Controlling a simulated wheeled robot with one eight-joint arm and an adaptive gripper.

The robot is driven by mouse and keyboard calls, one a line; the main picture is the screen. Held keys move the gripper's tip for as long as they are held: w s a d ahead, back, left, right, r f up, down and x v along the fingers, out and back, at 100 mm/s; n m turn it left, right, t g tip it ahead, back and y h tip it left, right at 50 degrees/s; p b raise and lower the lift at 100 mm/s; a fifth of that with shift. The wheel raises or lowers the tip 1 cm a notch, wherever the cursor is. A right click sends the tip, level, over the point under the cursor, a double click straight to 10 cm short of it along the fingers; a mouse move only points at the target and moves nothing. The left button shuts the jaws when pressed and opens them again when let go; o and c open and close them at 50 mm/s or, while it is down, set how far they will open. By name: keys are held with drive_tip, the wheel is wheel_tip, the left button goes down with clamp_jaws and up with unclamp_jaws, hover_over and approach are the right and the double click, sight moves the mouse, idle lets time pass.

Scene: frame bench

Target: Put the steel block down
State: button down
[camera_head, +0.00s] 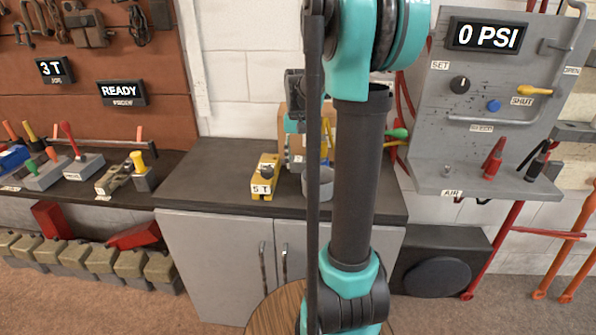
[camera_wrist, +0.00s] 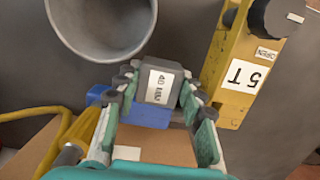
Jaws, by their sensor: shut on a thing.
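The steel block (camera_wrist: 161,82) is a small grey block with a white "40 MM" label. In the wrist view it sits between the two fingertips of my gripper (camera_wrist: 158,88), which is shut on it. A blue part (camera_wrist: 150,114) shows just below the block. I cannot tell whether the block touches the bench top or hangs above it. In the head view my gripper (camera_head: 294,135) is partly hidden behind my arm, over the back of the dark bench top (camera_head: 205,185), and the block is not clear there.
A grey open cylinder (camera_wrist: 100,25) lies left of the block in the wrist view, and a yellow "5 T" jack (camera_wrist: 232,75) right of it. A cardboard box (camera_wrist: 160,142) and yellow hose (camera_wrist: 62,135) are close. The bench's left part is bare.

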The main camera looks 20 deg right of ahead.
sight(298, 171)
drive_tip(key=shift+f, duration=2)
drive_tip(key=c, duration=0.9)
unclamp_jaws()
drive_tip(key=shift+f, duration=0.1)
